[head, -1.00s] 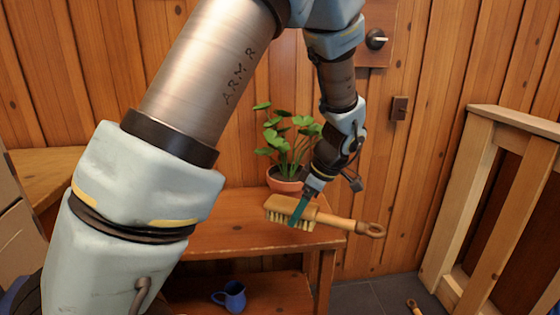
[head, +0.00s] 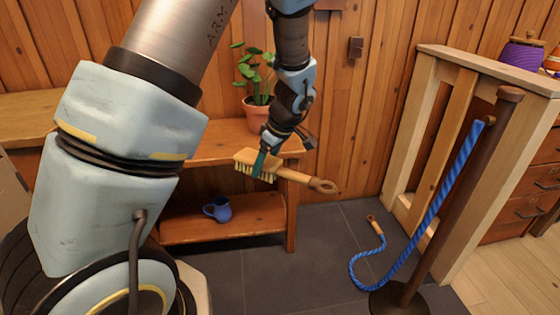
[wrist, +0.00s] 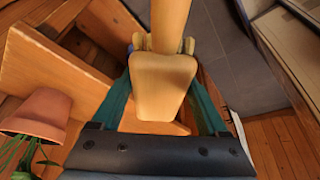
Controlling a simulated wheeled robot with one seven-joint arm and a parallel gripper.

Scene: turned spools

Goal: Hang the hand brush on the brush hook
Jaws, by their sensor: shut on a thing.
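The hand brush (head: 296,176) has a pale wooden block with bristles hanging down and a handle ending in a ring at the right. My gripper (head: 260,164) is shut on its block, with teal fingers on either side, and holds it level in front of the bench. In the wrist view the brush (wrist: 164,78) lies between both fingers, its handle running away toward the top. A small dark wooden block (head: 356,47) is on the plank wall; I cannot tell whether it is the brush hook. No hook shows clearly.
A wooden bench (head: 215,147) carries a potted plant (head: 257,115); a blue mug (head: 218,209) is on its lower shelf. At right, a dark post (head: 455,205) with a blue rope (head: 440,190) stands before a wooden frame (head: 425,130). Dark floor between is open.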

